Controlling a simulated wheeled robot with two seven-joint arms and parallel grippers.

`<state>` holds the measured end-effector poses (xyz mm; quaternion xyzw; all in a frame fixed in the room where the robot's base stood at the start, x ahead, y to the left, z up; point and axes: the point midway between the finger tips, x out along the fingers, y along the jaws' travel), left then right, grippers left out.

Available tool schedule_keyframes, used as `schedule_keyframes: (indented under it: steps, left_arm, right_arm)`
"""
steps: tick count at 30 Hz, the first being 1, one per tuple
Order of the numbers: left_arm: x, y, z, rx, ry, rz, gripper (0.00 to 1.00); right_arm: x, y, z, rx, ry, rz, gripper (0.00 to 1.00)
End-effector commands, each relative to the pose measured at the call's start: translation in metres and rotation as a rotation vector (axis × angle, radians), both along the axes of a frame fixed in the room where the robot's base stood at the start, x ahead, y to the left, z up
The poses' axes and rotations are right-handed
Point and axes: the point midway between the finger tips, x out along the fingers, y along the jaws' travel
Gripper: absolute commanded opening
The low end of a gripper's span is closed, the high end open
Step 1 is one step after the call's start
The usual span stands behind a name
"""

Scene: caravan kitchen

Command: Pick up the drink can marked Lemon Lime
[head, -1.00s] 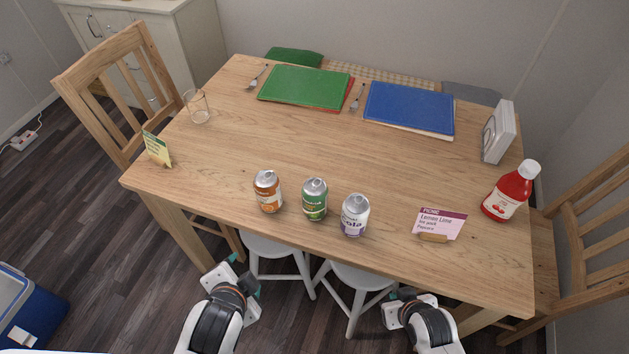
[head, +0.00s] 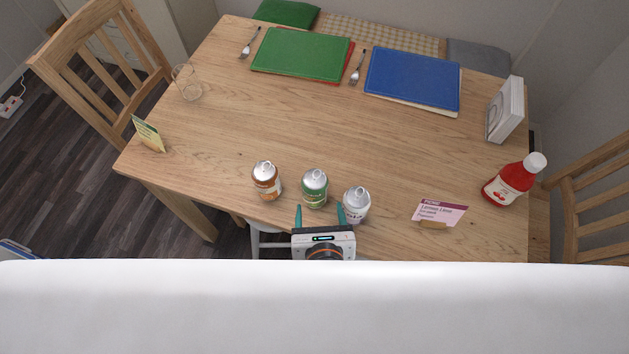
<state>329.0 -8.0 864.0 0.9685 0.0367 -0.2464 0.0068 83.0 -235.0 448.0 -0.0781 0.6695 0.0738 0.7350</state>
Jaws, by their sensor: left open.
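A green can (head: 315,188) stands upright near the table's front edge, between an orange can (head: 267,181) and a white can (head: 356,205). I cannot read the small print on the green can. My left gripper (head: 320,214) is open and empty at the front edge, its teal fingers pointing towards the green can. The fingertips are just short of that can, one to each side of its line. The right fingertip is close to the white can; I cannot tell if they touch. My right gripper is out of view.
A glass (head: 187,83) and a yellow card (head: 149,134) are at the left. The table's middle (head: 300,125) is clear.

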Motion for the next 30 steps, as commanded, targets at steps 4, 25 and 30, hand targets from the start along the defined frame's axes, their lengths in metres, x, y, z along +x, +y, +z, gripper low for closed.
schedule_keyframes:
  steps: [4, 25, 30]
  left_arm:
    - [0.025, 0.002, -0.012, -0.001, -0.002, 0.002, 0.67]
    - [0.089, 0.012, -0.04, -0.005, 0.001, 0.004, 0.67]
    - [0.088, 0.011, -0.04, -0.005, 0.001, 0.004, 0.67]
  right_arm:
    - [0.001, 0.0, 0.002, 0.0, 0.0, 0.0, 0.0]
    - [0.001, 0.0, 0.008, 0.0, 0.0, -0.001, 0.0]
    - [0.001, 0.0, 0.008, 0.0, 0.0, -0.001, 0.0]
